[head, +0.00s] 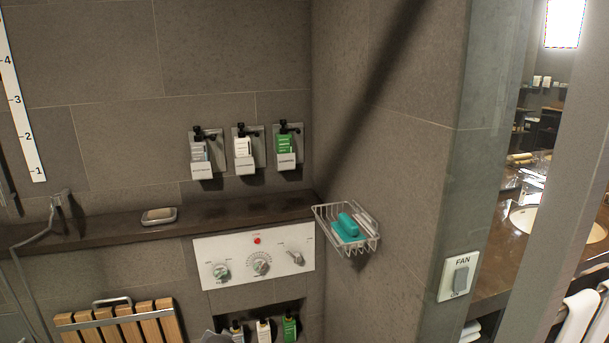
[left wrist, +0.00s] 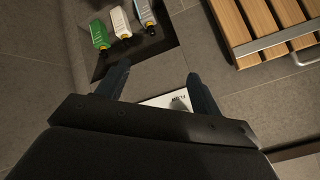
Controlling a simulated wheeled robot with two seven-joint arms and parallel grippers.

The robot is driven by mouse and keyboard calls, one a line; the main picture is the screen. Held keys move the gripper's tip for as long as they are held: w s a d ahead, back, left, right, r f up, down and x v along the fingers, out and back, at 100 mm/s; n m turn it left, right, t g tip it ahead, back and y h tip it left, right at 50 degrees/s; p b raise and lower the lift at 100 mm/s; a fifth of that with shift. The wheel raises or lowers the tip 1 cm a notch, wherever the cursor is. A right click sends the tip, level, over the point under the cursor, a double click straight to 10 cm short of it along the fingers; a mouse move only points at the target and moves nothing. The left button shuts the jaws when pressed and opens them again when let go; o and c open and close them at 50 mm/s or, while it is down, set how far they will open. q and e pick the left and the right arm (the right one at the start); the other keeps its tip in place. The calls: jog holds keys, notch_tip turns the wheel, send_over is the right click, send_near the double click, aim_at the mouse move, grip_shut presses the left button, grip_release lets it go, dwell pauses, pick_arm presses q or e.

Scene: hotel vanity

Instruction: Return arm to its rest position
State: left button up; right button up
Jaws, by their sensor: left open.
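My left gripper (left wrist: 158,84) shows in the left wrist view with its two dark fingers spread apart and nothing held between them. In the head view the whole panel (head: 254,255) is on the wall, with dials and a red light. A small grey shape at the bottom edge of the head view, left of the niche bottles, may be part of my left gripper; I cannot tell. My right gripper is in neither view.
A niche with several bottles (head: 263,331) sits below the panel. The slatted wooden seat (head: 118,322) is left. A dark ledge (head: 100,229) carries a soap dish (head: 159,215). A wire basket (head: 346,229) juts from the right wall. Three dispensers (head: 243,152) hang above.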

pick_arm(q)
jog(key=s+d+f+n+g+h, duration=0.1)
jog(key=s+d+f+g, duration=0.2)
jog(key=s+f, duration=0.85)
jog(key=s+d+f+g+h, duration=0.2)
jog(key=s+f, duration=0.3)
jog(key=s, duration=1.3)
jog(key=s+d+f+n+g+h, duration=0.1)
jog(key=s+d+f+g, duration=0.2)
jog(key=s+f, duration=0.85)
jog(key=s+d+r, duration=0.3)
jog(key=s+d, duration=0.2)
jog(key=s, duration=0.4)
jog(key=shift+r, duration=0.4)
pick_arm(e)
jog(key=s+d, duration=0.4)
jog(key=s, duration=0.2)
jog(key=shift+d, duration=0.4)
